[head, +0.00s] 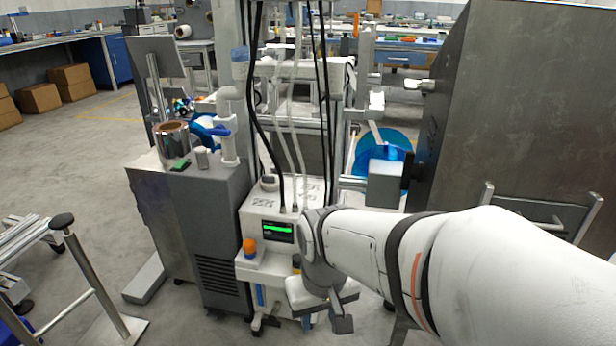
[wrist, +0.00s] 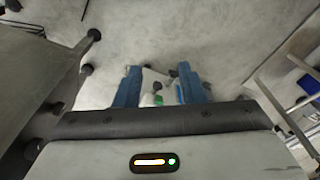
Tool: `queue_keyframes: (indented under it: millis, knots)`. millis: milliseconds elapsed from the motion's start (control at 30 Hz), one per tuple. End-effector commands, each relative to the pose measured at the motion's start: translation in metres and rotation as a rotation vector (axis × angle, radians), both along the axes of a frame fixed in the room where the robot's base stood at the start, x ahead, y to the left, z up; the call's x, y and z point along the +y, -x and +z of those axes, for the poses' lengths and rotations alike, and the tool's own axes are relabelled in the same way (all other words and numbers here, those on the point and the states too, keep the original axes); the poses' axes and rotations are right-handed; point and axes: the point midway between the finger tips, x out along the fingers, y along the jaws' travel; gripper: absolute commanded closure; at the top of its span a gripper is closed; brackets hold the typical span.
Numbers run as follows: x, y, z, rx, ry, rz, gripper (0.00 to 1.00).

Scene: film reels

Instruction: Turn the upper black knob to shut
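My gripper shows in the wrist view (wrist: 160,80) as two blue fingers held well apart, with nothing gripped. In the head view, my white arm reaches in from the right and its end hangs low in front of a white machine (head: 262,210). The machine has a green-lit screen and an orange knob (head: 249,245) at its front. A black knob (head: 62,220) tops a metal post at the lower left, far from my gripper. I cannot tell whether it is the upper black knob. Small dark round parts (wrist: 95,35) show at the wrist view's left, their kind unclear.
A grey cabinet (head: 217,235) carrying a copper-coloured cylinder (head: 172,139) stands left of the white machine. A large dark metal panel (head: 510,100) blocks the right. Black and white hoses hang above the machine. Open concrete floor (head: 85,150) lies at the left.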

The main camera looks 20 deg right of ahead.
Motion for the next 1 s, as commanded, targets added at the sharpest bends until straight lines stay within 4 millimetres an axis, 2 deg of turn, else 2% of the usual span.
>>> queue_keyframes:
  millis: [33, 133, 233, 400, 533, 700, 1000]
  knots:
    - [0.0, 0.0, 0.0, 0.0, 0.0, 0.0, 0.62]
    - [-0.001, -0.002, 0.004, 0.007, 0.006, 0.007, 0.54]
    - [-0.007, -0.012, 0.015, 0.037, 0.028, 0.033, 0.46]
    - [-0.032, -0.049, 0.044, 0.151, 0.113, 0.151, 0.32]
    - [-0.057, -0.085, 0.061, 0.268, 0.189, 0.256, 0.32]
    - [-0.091, -0.13, 0.073, 0.427, 0.276, 0.392, 0.32]
    - [-0.155, -0.197, 0.067, 0.723, 0.4, 0.629, 0.32]
